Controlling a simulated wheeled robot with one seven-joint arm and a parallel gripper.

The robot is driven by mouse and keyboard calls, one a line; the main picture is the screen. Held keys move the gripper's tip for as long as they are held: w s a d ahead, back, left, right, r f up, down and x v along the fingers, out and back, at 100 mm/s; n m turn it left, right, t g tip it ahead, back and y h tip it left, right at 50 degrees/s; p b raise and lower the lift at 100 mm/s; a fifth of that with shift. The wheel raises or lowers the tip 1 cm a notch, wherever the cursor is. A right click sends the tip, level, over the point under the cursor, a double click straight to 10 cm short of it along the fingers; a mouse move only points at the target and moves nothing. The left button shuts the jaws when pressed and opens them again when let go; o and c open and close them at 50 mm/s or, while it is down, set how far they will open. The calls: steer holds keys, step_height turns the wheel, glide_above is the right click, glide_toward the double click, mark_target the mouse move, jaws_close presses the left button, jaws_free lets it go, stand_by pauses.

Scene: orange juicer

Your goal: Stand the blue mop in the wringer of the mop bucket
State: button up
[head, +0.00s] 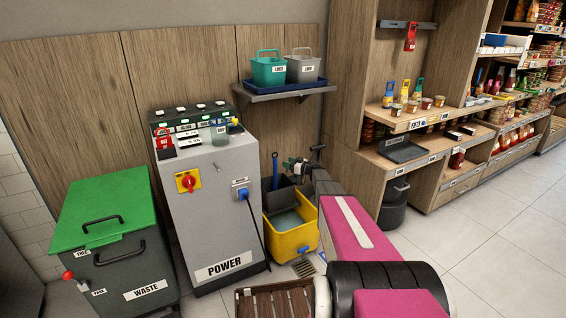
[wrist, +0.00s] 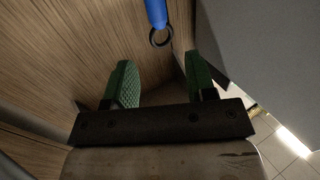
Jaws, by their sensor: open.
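The yellow mop bucket (head: 291,243) stands on the floor right of the grey power cabinet, with greyish water in it. Its dark grey wringer (head: 279,197) sits at the back left of the bucket. The blue mop (head: 275,172) shows as a short upright handle at the wringer; its lower end is hidden. In the wrist view, the blue handle (wrist: 156,12) ends in a black ring (wrist: 161,37) beyond the fingertips. My gripper (head: 290,165) is beside the handle, just right of it, above the wringer. In the wrist view, my gripper (wrist: 161,75) has its green fingers apart and nothing between them.
The power cabinet (head: 208,205) with a blue plug and hanging cable stands close left. A green-lidded waste bin (head: 103,212) is further left. A wall shelf (head: 285,92) with two small buckets hangs above. Wooden shelving (head: 400,150) stands right. The tiled floor at the right is clear.

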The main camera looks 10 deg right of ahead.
steer(key=s+d+r+m+h, duration=0.1)
steer(key=s+r+m+h, duration=0.1)
steer(key=s+m+h, duration=0.45)
steer(key=s+d+r+m+h, duration=0.1)
steer(key=s+d+m+h, duration=0.15)
steer(key=s+h, duration=0.6)
steer(key=s+a+g, duration=0.3)
steer(key=s+g, duration=0.1)
steer(key=s, duration=0.7)
steer(key=s+a+f+g+y, duration=0.1)
steer(key=s+a+g, duration=0.3)
steer(key=s, duration=0.8)
steer(key=s+a+f+g+y, duration=0.1)
steer(key=s+a+g, duration=0.3)
steer(key=s, duration=0.7)
steer(key=shift+s+a+f+g, duration=0.15)
steer(key=shift+a+g, duration=0.1)
steer(key=shift+g, duration=0.15)
